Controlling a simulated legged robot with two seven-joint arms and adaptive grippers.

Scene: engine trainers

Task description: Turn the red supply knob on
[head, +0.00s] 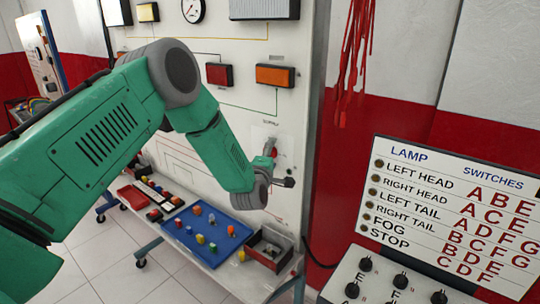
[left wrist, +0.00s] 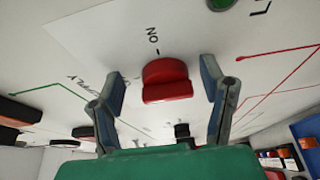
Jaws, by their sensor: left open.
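The red supply knob (left wrist: 166,80) is on a white plate on the panel in the left wrist view. An "ON" label with a short mark is printed just beyond it, and a partly covered word runs along the plate to its left. My left gripper (left wrist: 162,84) is open, one finger on each side of the knob, with visible gaps on both sides. I cannot tell the knob's exact setting. In the head view the knob (head: 274,152) shows small and partly covered by my left gripper (head: 281,166) at the panel. My right gripper is not in view.
A blue tray (head: 190,247) with small coloured parts and an open box (head: 270,250) stand on the bench below. Red straps (head: 355,50) hang right of the panel. A lamp switch board (head: 450,210) stands at right. Red and orange lamps (head: 275,76) sit above.

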